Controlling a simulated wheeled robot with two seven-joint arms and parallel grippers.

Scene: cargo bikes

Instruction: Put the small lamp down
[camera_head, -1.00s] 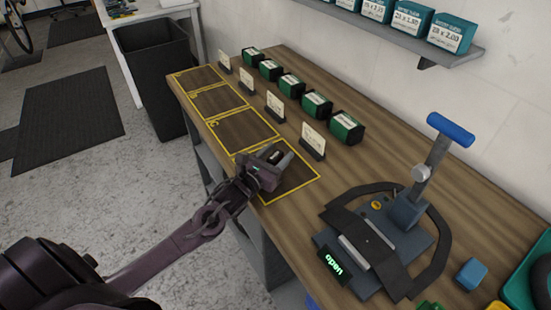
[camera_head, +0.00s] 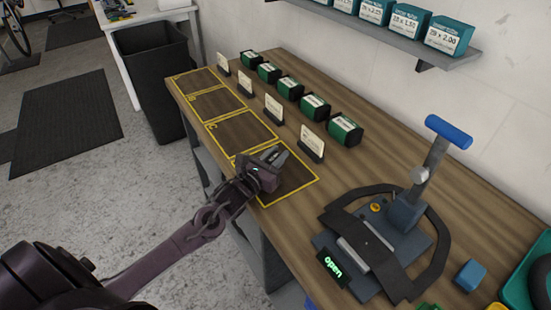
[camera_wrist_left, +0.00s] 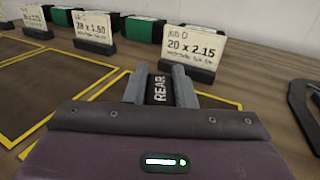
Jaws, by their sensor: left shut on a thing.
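My left gripper (camera_head: 276,157) reaches over the nearest yellow-outlined bay (camera_head: 290,188) on the wooden bench. It is shut on the small lamp, a dark block marked "REAR" (camera_wrist_left: 159,90), seen between the fingers in the left wrist view. The fingers mostly hide the lamp in the head view. I cannot tell whether the lamp touches the bench. A card reading "JOB D 20 x 2.15" (camera_wrist_left: 193,48) stands just beyond the fingers. My right gripper is not in view.
Several green boxes (camera_head: 345,130) and cards line the bays' far side. A clamp device (camera_head: 405,215) with a blue handle and an "open" display stands to the right, near a blue cube (camera_head: 470,274). A black bin (camera_head: 155,75) stands beyond the bench.

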